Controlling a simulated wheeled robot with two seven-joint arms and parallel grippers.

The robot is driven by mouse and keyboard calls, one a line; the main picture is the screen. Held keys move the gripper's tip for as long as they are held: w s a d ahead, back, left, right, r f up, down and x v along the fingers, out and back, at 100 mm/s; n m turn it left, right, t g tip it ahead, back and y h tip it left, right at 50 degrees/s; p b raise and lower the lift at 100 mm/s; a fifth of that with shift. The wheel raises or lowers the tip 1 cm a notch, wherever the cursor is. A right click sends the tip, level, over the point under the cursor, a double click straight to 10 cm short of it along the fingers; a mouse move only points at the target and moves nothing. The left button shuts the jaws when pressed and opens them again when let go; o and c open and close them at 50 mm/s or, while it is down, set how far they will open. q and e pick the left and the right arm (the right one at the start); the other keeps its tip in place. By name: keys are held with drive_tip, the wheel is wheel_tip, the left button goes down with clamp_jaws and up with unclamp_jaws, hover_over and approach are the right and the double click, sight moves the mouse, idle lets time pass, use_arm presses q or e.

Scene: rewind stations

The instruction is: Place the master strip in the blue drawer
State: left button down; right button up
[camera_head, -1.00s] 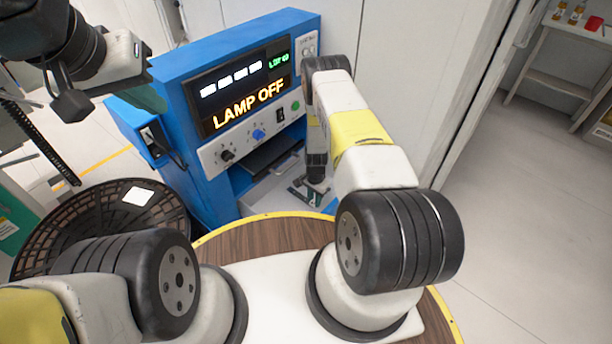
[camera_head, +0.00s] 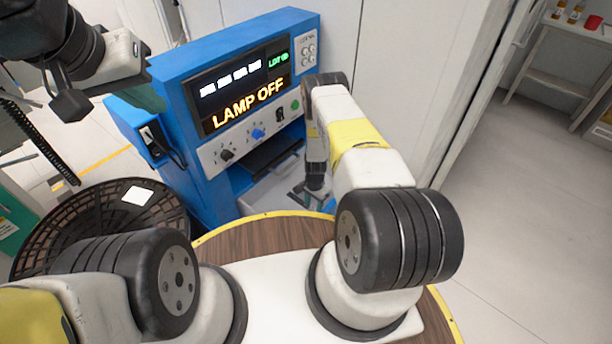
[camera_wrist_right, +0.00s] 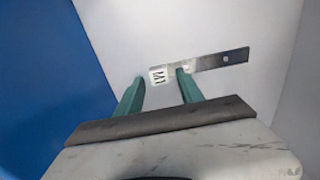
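The master strip (camera_wrist_right: 225,59), a thin metal strip with a white label marked M, lies on a pale flat surface in the right wrist view. My right gripper (camera_wrist_right: 160,80) has its two green fingers apart, with the label between and just past their tips. I see no grip on the strip. In the head view my right gripper (camera_head: 306,192) reaches down over a pale open tray (camera_head: 265,199) at the foot of the blue machine, which looks like the drawer. My left gripper (camera_head: 147,97) is at upper left, mostly hidden by its wrist.
The blue machine (camera_head: 208,160) has a screen reading LAMP OFF (camera_head: 248,103) and a row of knobs. A black mesh basket (camera_head: 100,205) stands at left. A round wood-topped table (camera_head: 262,240) is in front. A blue face (camera_wrist_right: 50,85) borders the pale surface at left.

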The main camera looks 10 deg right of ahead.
wheel_tip(320, 180, up, 50)
drive_tip(key=a+n+t+y, duration=0.2)
drive_tip(key=a+n+t, duration=0.1)
drive_tip(key=n, duration=0.1)
drive_tip(key=s+r+n+t, duration=0.1)
drive_tip(key=s+r+n, duration=0.2)
drive_tip(key=s+r, duration=0.9)
drive_tip(key=s+r+n+t, duration=0.1)
drive_tip(key=s+r+n, duration=0.1)
drive_tip(key=s+r, duration=0.2)
drive_tip(key=s+a+r+n+t, duration=0.1)
drive_tip(key=s+r, duration=0.3)
drive_tip(key=s, duration=0.5)
drive_tip(key=shift+s+n, duration=0.2)
drive_tip(key=shift+n, duration=0.3)
drive_tip(key=shift+d, duration=0.1)
